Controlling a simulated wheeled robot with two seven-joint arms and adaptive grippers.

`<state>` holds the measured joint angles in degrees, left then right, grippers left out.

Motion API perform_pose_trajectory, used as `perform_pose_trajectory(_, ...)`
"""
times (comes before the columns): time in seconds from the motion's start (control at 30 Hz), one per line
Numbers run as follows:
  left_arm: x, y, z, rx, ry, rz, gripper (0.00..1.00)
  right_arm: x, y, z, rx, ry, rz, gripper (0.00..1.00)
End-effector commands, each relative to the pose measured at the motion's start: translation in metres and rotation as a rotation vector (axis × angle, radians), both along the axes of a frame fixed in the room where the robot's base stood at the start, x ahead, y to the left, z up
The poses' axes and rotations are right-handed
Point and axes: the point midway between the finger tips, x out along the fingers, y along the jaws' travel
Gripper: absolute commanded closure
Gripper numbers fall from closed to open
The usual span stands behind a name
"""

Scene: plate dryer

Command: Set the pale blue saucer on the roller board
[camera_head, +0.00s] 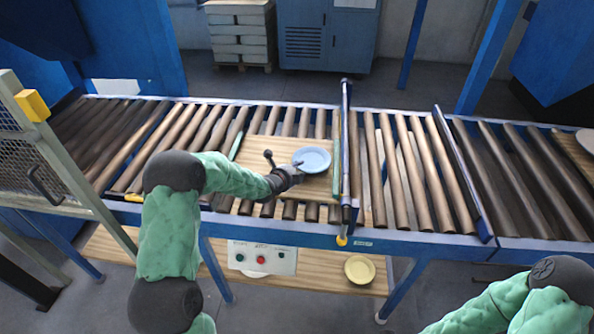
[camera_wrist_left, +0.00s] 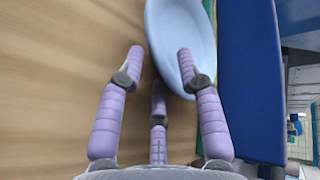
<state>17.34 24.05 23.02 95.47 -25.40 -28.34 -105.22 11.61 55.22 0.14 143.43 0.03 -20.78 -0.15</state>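The pale blue saucer (camera_head: 312,159) lies face up on the right part of the wooden roller board (camera_head: 255,157), which rests on the rollers. In the left wrist view the saucer (camera_wrist_left: 185,35) shows at the top, close to a blue rail (camera_wrist_left: 250,80). My left gripper (camera_head: 285,165) is at the saucer's left edge, low over the board. Its fingers (camera_wrist_left: 160,58) are spread apart with nothing gripped between them; the right one overlaps the saucer's rim in the view, and I cannot tell whether it touches. My right gripper is out of view; only my right arm shows.
An upright blue-black post (camera_head: 346,150) stands just right of the board. A yellow saucer (camera_head: 360,268) and a button box (camera_head: 262,258) are on the lower wooden shelf. Another board with a pale plate (camera_head: 586,141) is at the far right. A wire-mesh guard (camera_head: 28,145) stands left.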

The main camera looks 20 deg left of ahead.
Motion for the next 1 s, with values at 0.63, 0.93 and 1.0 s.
perform_pose_trajectory(0.63, -0.064, 0.007, 0.035, 0.000, 0.001, 0.001, 0.63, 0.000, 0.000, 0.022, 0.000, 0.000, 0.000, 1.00)
perform_pose_trajectory(0.93, -0.100, 0.011, 0.051, 0.001, 0.001, 0.001, 0.63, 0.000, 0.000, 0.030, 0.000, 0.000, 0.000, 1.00)
perform_pose_trajectory(1.0, -0.104, 0.011, 0.053, 0.001, 0.001, 0.001, 0.63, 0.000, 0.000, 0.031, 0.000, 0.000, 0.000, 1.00)
